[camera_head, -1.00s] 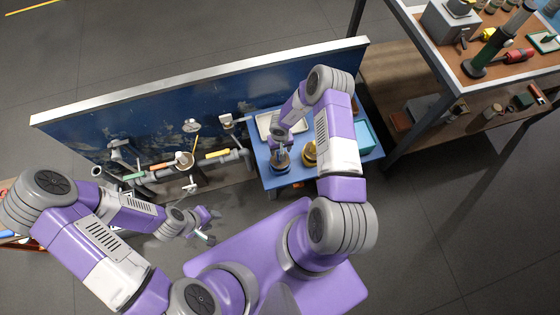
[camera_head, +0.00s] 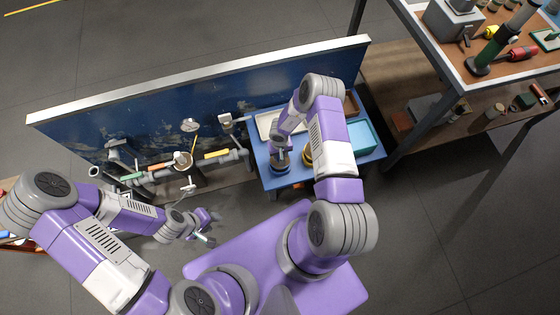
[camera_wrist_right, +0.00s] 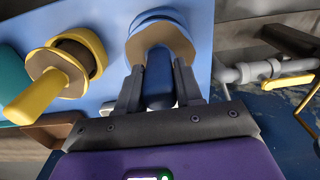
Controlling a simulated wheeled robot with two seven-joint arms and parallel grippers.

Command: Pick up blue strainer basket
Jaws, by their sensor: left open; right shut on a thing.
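The blue strainer basket (camera_head: 280,165) stands on the blue table at its left part. In the right wrist view its blue handle (camera_wrist_right: 158,82) lies between the fingers, with a tan disc and blue rings (camera_wrist_right: 157,18) beyond it. My right gripper (camera_wrist_right: 159,72) is shut on this handle. In the head view the right gripper (camera_head: 280,152) is above the basket and partly hides it. My left gripper (camera_head: 212,226) is open and empty, low in front of the pipework, well to the left of the basket.
A yellow strainer basket (camera_wrist_right: 68,68) stands close beside the blue one. A pale tray (camera_head: 266,122) and a teal bin (camera_head: 358,135) are on the same table. The blue wall panel (camera_head: 160,112) with pipes runs behind. A workbench (camera_head: 488,72) stands at the right.

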